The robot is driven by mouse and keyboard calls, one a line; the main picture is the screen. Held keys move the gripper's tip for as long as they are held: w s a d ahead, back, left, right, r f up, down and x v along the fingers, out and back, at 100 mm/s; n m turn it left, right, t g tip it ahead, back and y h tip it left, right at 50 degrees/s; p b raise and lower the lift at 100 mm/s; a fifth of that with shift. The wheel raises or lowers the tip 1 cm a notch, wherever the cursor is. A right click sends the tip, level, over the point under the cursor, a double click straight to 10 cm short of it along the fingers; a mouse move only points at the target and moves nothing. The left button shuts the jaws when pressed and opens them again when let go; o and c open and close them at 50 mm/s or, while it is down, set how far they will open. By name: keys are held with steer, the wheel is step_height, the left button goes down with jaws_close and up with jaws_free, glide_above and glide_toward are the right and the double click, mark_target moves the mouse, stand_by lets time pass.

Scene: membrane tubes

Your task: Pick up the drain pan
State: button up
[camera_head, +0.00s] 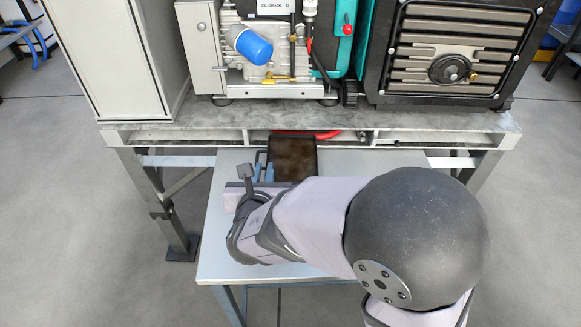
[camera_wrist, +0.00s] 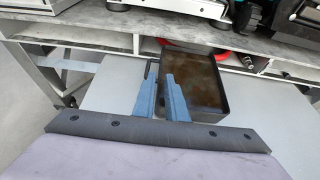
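The drain pan (camera_head: 294,158) is a dark rectangular pan with a brown, stained inside. It rests on the light grey table under the front edge of the upper shelf. In the wrist view the pan (camera_wrist: 240,98) lies just right of my gripper. A thin black bent handle (camera_wrist: 150,70) is at its left side. My gripper (camera_wrist: 158,80) has two blue fingers standing apart, with the handle showing beyond and between their tips. In the head view my gripper (camera_head: 263,170) is at the pan's left side. I cannot tell whether either finger touches the handle or pan.
The light grey table (camera_head: 350,163) is clear right of the pan. Above and behind it, the shelf (camera_head: 400,122) carries machines, including a large grilled unit (camera_head: 455,55) and a pump with a blue cap (camera_head: 254,47). A red hose (camera_head: 305,134) lies under the shelf edge behind the pan.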

mark_target(286, 164)
steer(key=shift+x, duration=3.1)
steer(key=shift+r, duration=0.1)
jaws_close()
steer(key=shift+r, duration=0.2)
